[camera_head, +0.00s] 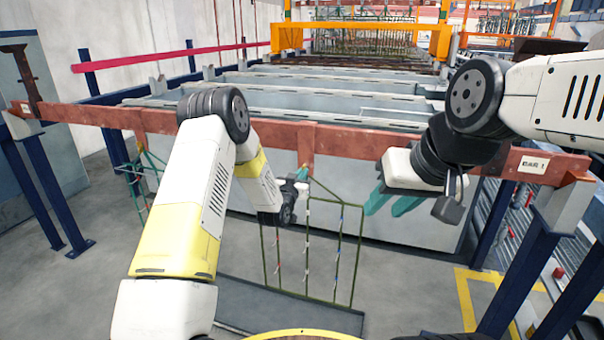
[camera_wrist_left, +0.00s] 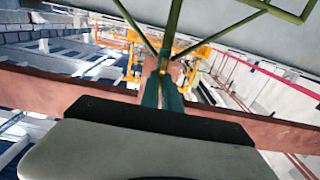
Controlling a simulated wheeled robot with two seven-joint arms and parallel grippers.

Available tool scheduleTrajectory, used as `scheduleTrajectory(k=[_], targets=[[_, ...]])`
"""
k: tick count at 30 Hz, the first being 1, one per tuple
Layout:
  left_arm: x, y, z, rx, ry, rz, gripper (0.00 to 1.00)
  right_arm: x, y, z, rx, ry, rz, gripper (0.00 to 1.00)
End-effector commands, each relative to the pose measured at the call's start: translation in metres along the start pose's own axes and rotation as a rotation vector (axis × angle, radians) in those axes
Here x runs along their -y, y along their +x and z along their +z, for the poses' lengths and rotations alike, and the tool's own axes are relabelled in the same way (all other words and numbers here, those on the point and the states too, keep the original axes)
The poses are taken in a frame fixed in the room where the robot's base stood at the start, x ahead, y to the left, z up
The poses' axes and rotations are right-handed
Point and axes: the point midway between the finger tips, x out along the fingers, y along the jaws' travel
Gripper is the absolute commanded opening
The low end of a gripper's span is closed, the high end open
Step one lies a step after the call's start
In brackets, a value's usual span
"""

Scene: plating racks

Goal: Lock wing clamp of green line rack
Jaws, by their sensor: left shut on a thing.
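The green line rack (camera_head: 340,245), a thin green frame with several small coloured clips, hangs upright from the red-brown beam (camera_head: 360,143). Its green bars (camera_wrist_left: 174,22) also show in the left wrist view. My left gripper (camera_head: 303,173) is at the rack's top, in front of the beam. In the left wrist view, the teal fingers of my left gripper (camera_wrist_left: 163,88) are closed together on a small brass-coloured piece, apparently the wing clamp (camera_wrist_left: 163,70). The fingers hide most of it, so its angle is unclear. My right gripper (camera_head: 383,210) is open and empty, right of the rack.
Another green rack (camera_head: 146,185) hangs further left on the beam. Grey tanks (camera_head: 300,97) stand behind the beam. Blue posts (camera_head: 45,190) support its ends. A dark low platform (camera_head: 290,310) lies below the rack, with open grey floor (camera_head: 85,270) to the left.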

Motion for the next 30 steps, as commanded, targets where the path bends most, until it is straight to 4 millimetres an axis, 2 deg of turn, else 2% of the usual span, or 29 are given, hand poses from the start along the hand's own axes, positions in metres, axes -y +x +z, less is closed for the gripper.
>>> scheduleTrajectory(k=[13, 15, 17, 26, 30], targets=[[0.0, 0.0, 0.001, 0.001, -0.014, -0.001, 0.0, 0.0, 0.0, 0.0, 0.0, 0.0, 0.0, 0.36], [0.0, 0.0, 0.001, 0.001, -0.014, -0.001, 0.18, 0.0, 0.0, 0.0, 0.0, 0.0, 0.0, 0.36], [0.0, 0.0, 0.001, 0.001, -0.014, -0.001, 0.28, 0.0, 0.0, 0.0, 0.0, 0.0, 0.0, 0.36], [0.0, -0.001, 0.0, 0.001, -0.013, 0.0, 0.28, 0.0, 0.0, 0.0, 0.0, 0.0, 0.0, 0.36], [0.0, -0.012, 0.001, 0.003, -0.013, 0.0, 0.28, 0.0, 0.0, 0.0, 0.0, 0.0, 0.0, 0.36]])
